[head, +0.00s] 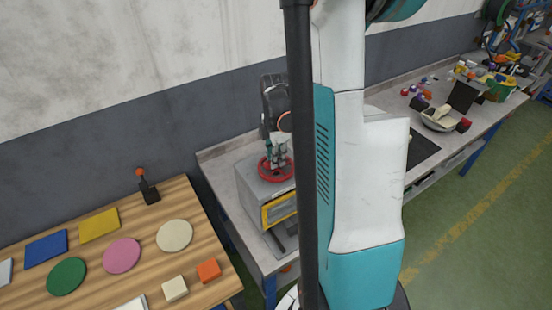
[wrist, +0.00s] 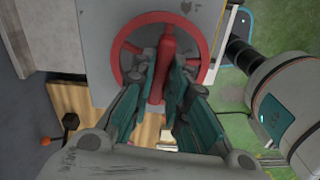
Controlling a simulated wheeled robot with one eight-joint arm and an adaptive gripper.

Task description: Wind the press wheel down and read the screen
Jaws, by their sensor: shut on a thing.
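The red press wheel (head: 266,176) lies flat on top of a grey box-shaped press (head: 252,192). My gripper (head: 277,157) reaches down onto the wheel from above. In the wrist view the wheel (wrist: 121,38) shows as a red ring with spokes, and an upright red part (wrist: 166,47) stands on it. My gripper's two teal-padded fingers are on either side of this red part and shut on it. The press front has a yellow-framed panel (head: 279,208), partly hidden by my arm and column. No readable screen shows.
The press stands on a grey workbench (head: 222,164) against the wall. A wooden table (head: 205,236) at left holds flat coloured shapes, blocks and a black lever with an orange knob (head: 140,172). Bowls and small parts (head: 440,119) lie farther right on the bench.

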